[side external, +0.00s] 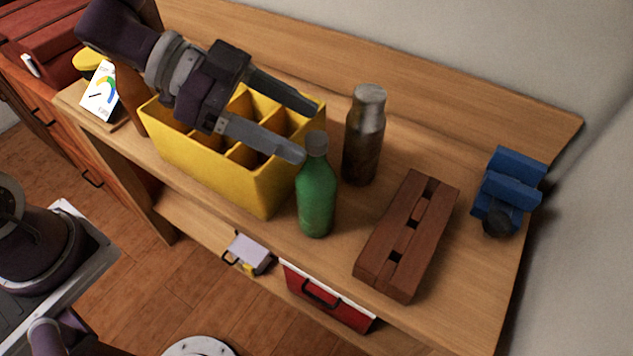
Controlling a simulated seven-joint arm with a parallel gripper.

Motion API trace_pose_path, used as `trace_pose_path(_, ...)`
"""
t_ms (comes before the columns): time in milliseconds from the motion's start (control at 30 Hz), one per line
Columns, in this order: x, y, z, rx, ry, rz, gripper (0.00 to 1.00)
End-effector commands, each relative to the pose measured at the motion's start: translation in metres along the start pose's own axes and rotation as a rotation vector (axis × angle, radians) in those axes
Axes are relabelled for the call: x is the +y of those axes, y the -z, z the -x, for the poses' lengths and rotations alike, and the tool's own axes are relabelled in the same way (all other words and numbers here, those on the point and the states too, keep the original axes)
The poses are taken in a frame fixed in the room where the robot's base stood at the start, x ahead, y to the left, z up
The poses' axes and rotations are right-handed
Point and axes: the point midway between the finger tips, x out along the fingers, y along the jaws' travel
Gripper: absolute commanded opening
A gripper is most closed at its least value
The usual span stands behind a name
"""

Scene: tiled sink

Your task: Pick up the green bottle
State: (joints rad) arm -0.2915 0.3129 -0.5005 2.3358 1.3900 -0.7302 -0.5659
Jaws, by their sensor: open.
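The green bottle (316,196) stands upright on the wooden bench, just right of the yellow divided box. It has a greyish cap. My gripper (311,133) is open, with its two grey fingers spread and pointing right. The nearer fingertip is beside the bottle's cap in the picture; I cannot tell whether it touches. The farther finger reaches over the back of the yellow box. Nothing is seen between the fingers except the view of the box below.
The yellow box (205,171) with compartments lies under my gripper. A brown-grey bottle (363,138) stands behind the green one. A slotted brown block (385,262) and a blue vise-like object (512,182) are to the right. A raised wooden board (450,95) backs the bench.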

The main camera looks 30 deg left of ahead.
Motion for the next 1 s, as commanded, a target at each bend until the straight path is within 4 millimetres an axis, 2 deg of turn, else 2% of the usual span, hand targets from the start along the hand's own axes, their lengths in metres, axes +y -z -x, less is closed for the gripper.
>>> trace_pose_path(100,0.001,-0.027,-0.015,-0.004,-0.004,0.010,0.66)
trace_pose_path(233,0.001,-0.045,-0.026,-0.001,-0.003,0.002,0.66)
trace_pose_path(367,0.000,-0.048,-0.041,-0.001,-0.002,-0.003,0.66)
trace_pose_path(600,-0.004,-0.053,-0.083,-0.001,-0.001,-0.007,0.66)
trace_pose_path(700,-0.004,-0.053,-0.095,0.000,0.000,-0.007,0.66)
trace_pose_path(933,-0.005,-0.053,-0.097,0.000,0.003,-0.007,0.66)
trace_pose_path(1000,-0.005,-0.053,-0.097,0.000,0.003,-0.007,0.53)
